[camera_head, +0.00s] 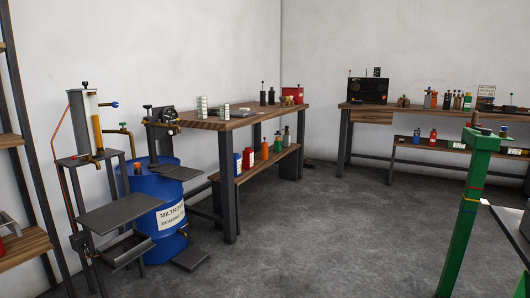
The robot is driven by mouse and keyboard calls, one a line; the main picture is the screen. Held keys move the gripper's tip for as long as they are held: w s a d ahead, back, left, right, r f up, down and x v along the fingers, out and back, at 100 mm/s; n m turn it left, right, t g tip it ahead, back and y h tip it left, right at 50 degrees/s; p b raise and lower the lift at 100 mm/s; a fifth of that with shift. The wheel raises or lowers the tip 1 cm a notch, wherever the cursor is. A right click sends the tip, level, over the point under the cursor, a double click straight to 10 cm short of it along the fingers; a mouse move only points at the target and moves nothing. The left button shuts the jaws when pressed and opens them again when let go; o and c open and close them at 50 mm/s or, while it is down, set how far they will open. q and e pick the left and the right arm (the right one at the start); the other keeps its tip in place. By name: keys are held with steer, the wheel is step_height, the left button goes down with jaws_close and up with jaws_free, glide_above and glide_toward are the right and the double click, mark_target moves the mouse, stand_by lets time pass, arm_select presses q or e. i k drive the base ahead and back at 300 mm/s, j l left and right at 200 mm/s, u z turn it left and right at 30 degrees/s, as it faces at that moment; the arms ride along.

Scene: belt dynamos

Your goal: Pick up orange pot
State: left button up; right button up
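I cannot pick out a clear orange pot. A red pot-like can (292,95) sits at the far end of the left workbench top. Neither of my grippers is in view.
The left workbench (236,122) runs along the wall. A blue drum (150,235) and metal stand (112,215) are at front left. The far workbench (400,113) lines the back wall. A green post (465,225) rises at right. The middle floor (330,230) is clear.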

mark_target(264, 146)
steer(key=i+l+z, duration=0.3)
steer(key=i, duration=0.75)
steer(key=i+z, duration=0.3)
steer(key=i, duration=0.7)
steer(key=i+u, duration=0.15)
steer(key=i, duration=0.4)
steer(key=i+l+u, duration=0.15)
steer(key=i, duration=0.4)
steer(key=i+l+u, duration=0.1)
steer(key=i, duration=0.5)
steer(key=i+l+u, duration=0.15)
steer(key=i+u, duration=0.25)
steer(key=i+l+u, duration=0.2)
steer(key=u, duration=0.2)
steer(key=i+l+u, duration=0.2)
steer(key=l+u, duration=0.25)
steer(key=i+l+u, duration=0.2)
steer(key=u, duration=0.2)
steer(key=i+l+u, duration=0.1)
steer(key=l+u, duration=0.3)
steer(key=l, duration=0.15)
